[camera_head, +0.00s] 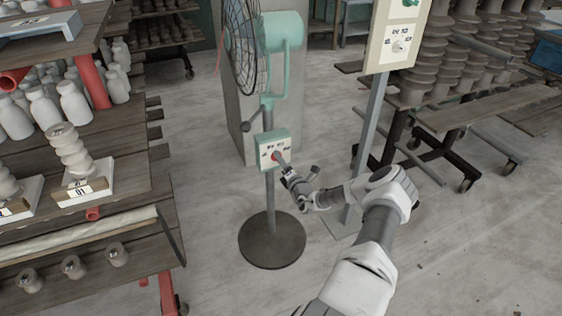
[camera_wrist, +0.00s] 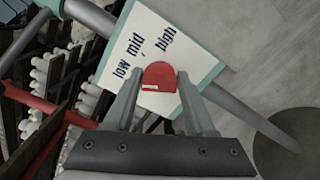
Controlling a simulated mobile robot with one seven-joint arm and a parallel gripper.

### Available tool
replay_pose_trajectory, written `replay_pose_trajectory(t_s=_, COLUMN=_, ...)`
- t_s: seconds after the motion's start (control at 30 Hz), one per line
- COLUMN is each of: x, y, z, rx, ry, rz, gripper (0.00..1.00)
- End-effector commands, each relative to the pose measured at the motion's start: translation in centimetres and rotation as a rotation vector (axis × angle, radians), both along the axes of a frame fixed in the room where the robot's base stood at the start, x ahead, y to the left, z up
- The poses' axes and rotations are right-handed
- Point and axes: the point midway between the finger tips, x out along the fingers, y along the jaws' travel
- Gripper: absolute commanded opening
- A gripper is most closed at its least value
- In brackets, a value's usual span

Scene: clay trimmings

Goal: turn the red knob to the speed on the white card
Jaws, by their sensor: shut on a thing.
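The red knob (camera_head: 275,156) is on the white face of a teal-edged control box (camera_head: 263,151) on the fan's stand. My gripper (camera_head: 281,164) reaches it from the lower right. In the wrist view the gripper (camera_wrist: 158,82) is shut on the red knob (camera_wrist: 159,74), one finger on each side. The words low, mid and high run around the knob on the white face (camera_wrist: 143,28). A short white mark shows at the knob's lower left edge; which word it belongs to I cannot tell. I cannot make out a white card naming a speed.
The teal fan (camera_head: 283,32) stands on a round dark base (camera_head: 272,240). A cream panel (camera_head: 398,40) on a grey post has its own dials, right of the fan. Shelves of pottery (camera_head: 100,170) are at left, racks (camera_head: 480,110) at right. Floor between is mostly clear.

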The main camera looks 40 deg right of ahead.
Motion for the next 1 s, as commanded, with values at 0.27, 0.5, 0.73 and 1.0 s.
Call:
replay_pose_trajectory(t_s=0.27, x=-0.04, y=-0.07, z=-0.26, rx=0.255, ry=-0.062, rz=-0.001, gripper=0.00)
replay_pose_trajectory(t_s=0.5, x=-0.02, y=-0.09, z=-0.41, rx=0.474, ry=-0.115, rz=-0.001, gripper=0.00)
replay_pose_trajectory(t_s=0.73, x=0.02, y=-0.04, z=-0.47, rx=0.652, ry=-0.158, rz=0.001, gripper=0.00)
replay_pose_trajectory(t_s=1.0, x=0.02, y=-0.01, z=-0.57, rx=0.791, ry=-0.191, rz=0.000, gripper=0.00)
